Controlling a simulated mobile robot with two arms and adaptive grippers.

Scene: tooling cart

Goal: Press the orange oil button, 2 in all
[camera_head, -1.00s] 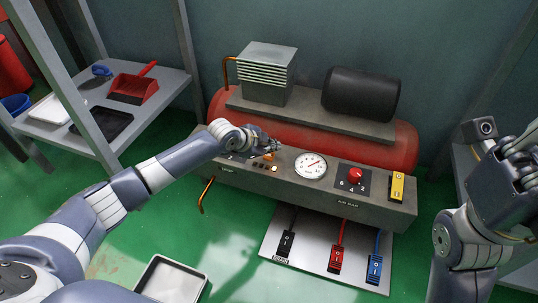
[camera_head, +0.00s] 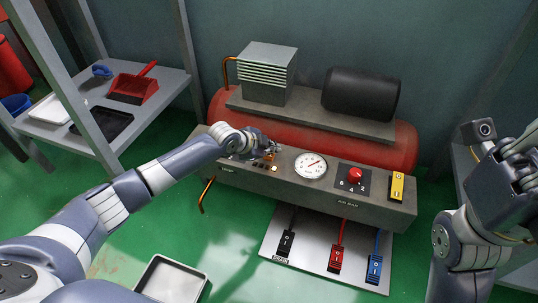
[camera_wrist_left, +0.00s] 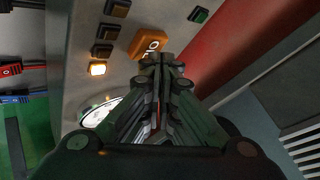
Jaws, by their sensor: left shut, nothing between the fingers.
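The orange oil button (camera_head: 270,156) is on the front left part of the grey compressor panel. In the left wrist view the orange button (camera_wrist_left: 145,43) shows white lettering, partly covered by my fingertips. My left gripper (camera_head: 272,149) is shut and empty, with its tips right at the button. In the left wrist view the closed fingers (camera_wrist_left: 161,60) overlap the button's lower right edge; I cannot tell whether they touch it. My right gripper (camera_head: 520,145) is at the right edge, away from the panel; its jaw state is unclear.
Square lamps sit beside the button, one glowing (camera_wrist_left: 97,69). A round gauge (camera_head: 311,165), red knob (camera_head: 355,175) and yellow switch (camera_head: 397,186) are further right. Black, red and blue pedals stand on a plate (camera_head: 310,257) below. A red tank (camera_head: 310,133) lies behind.

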